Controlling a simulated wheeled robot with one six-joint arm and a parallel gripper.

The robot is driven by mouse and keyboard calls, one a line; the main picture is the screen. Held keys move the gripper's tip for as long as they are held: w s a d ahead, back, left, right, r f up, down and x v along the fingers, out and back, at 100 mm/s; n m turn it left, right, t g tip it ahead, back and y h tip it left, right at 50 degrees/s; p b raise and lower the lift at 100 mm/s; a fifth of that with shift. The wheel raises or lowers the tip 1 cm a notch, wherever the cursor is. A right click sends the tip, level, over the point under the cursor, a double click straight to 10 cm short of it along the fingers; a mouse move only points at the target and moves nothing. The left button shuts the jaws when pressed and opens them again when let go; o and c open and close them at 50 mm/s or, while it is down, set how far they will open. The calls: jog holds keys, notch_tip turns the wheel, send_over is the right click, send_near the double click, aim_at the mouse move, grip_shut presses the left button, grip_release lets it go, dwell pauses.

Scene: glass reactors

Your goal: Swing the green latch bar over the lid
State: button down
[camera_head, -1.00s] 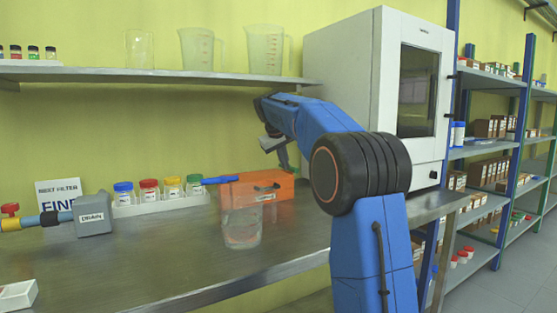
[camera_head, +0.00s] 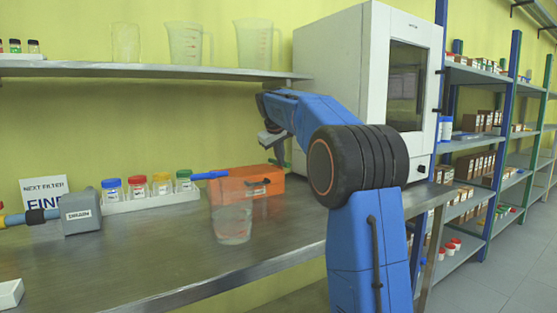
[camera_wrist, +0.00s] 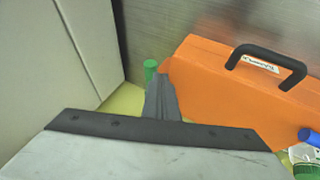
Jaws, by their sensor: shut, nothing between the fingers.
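An orange case (camera_head: 262,186) with a black handle (camera_wrist: 266,62) and a label on top stands on the steel bench, partly behind a clear beaker in the head view. It fills the right side of the wrist view (camera_wrist: 215,85). A short green post (camera_wrist: 150,69), probably an end of the green latch bar, shows beside the case's left end in the wrist view. My gripper (camera_wrist: 158,82) is shut and empty, its grey fingertips close to the green post. I cannot tell whether they touch. In the head view my gripper (camera_head: 270,141) is above the case's back right corner.
The clear beaker (camera_head: 232,218) stands in front of the case. A blue bar (camera_head: 210,175) sticks out at its left. A rack of capped jars (camera_head: 150,204) and a grey drain box (camera_head: 80,213) stand further left. A white cabinet (camera_head: 360,60) stands behind my arm.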

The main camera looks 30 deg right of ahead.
jog(key=d+n, duration=0.1)
jog(key=d+n+t+y, duration=0.1)
jog(key=d+n+y, duration=0.1)
jog(key=n, duration=0.1)
jog(key=shift+s, duration=0.25)
jog(key=w+d+n+y, duration=0.2)
jog(key=w+d+n, duration=0.1)
jog(key=d, duration=0.3)
jog(key=shift+w+d+n+t, duration=0.2)
jog(key=shift+w+n+t, duration=0.2)
jog(key=shift+w, duration=0.4)
dwell(0.6)
jog(key=d+v, duration=0.1)
jog(key=v, duration=1.6)
jog(key=shift+a+r, duration=0.2)
jog(key=shift+a, duration=0.05)
